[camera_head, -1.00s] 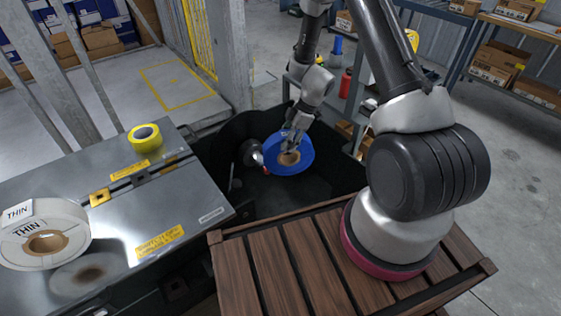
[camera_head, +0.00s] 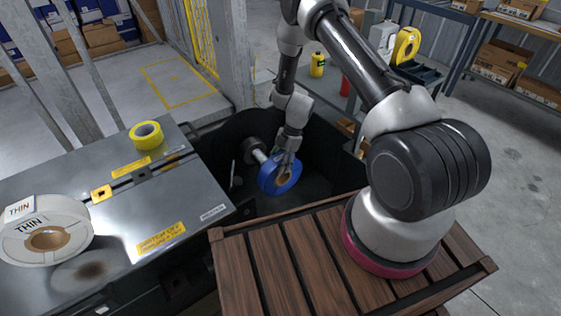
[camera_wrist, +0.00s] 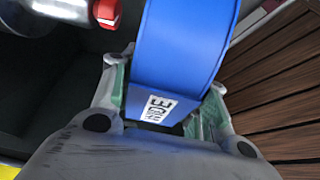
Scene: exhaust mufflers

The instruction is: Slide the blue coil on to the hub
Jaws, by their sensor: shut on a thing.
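The blue coil (camera_head: 270,178) is a ring with a brown core, held on edge inside the black bin in the head view. My gripper (camera_head: 287,158) is shut on its upper rim. In the wrist view the blue coil (camera_wrist: 190,50) fills the upper middle between my gripper's fingers (camera_wrist: 165,105), with a white label reading "WIDE". The hub (camera_head: 258,156) is a light shaft on a dark round flange, just left of the coil. Its red-tipped end (camera_wrist: 105,12) shows at upper left in the wrist view, apart from the coil there. In the head view the coil hides the hub's tip.
A steel bench (camera_head: 110,215) at left carries a white "THIN" coil (camera_head: 45,235) and a yellow tape roll (camera_head: 147,135). The black bin's wall (camera_head: 215,140) surrounds the hub. A slatted wooden platform (camera_head: 265,250) lies in front. Shelves with boxes stand behind at right.

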